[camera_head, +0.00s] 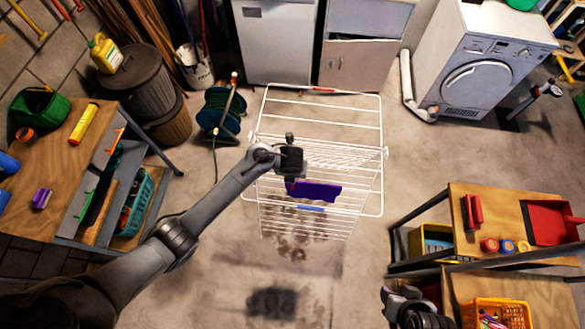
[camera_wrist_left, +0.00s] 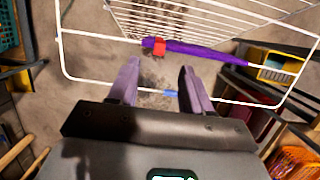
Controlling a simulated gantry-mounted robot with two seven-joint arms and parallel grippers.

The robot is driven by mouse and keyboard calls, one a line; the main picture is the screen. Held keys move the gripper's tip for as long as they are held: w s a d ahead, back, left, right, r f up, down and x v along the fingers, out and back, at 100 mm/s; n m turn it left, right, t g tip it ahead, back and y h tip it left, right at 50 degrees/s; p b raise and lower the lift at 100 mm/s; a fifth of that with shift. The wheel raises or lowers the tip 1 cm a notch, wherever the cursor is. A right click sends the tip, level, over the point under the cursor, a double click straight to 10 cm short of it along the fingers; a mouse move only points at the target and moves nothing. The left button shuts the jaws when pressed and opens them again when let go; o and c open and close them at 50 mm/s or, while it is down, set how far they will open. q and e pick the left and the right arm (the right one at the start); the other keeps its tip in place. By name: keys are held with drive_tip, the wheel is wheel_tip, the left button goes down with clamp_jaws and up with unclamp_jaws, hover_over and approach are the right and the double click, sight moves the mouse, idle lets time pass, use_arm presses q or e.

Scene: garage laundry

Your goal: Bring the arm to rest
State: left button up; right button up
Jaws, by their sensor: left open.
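My left arm reaches in from the left in the head view. Its gripper (camera_head: 291,174) is over the white drying rack (camera_head: 382,190), just beside a purple cloth (camera_head: 318,191) on the rack. In the left wrist view the two fingers of this gripper (camera_wrist_left: 158,76) stand apart with nothing between them. The purple cloth (camera_wrist_left: 200,51) hangs over a rack bar beyond the fingertips, with a red clip (camera_wrist_left: 159,48) on it. My right gripper (camera_head: 412,308) is low in the head view, dark and partly cut off; its jaws cannot be made out.
A wooden workbench (camera_head: 60,160) stands at left and a wooden shelf unit (camera_head: 495,205) at right. A hose reel (camera_head: 220,112) is left of the rack. A washer-like machine (camera_head: 480,75) and cabinets stand behind. The floor in front of the rack is clear.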

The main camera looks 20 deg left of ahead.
use_arm(q)
drive_tip(key=s+d+f+n+g+h+p, duration=0.1)
drive_tip(key=s+f+n+p, duration=0.1)
drive_tip(key=s, duration=0.9)
drive_tip(key=s+d+f+n+g+p, duration=0.1)
drive_tip(key=s+f+g+p, duration=0.15)
drive_tip(key=s, duration=0.85)
drive_tip(key=s+a+r+n+t+p, duration=0.1)
drive_tip(key=a+r+n, duration=0.3)
drive_tip(key=r+n, duration=0.7)
drive_tip(key=s+a+r+n+t+p, duration=0.1)
drive_tip(key=s+a+r+n+t, duration=0.1)
drive_tip(key=r+n, duration=1)
drive_tip(key=shift+s+a+r+n+t, duration=0.3)
drive_tip(key=shift+a+n+t, duration=0.6)
drive_tip(key=shift+n, duration=1.7)
drive_tip(key=shift+a+g, duration=0.15)
drive_tip(key=shift+g, duration=0.1)
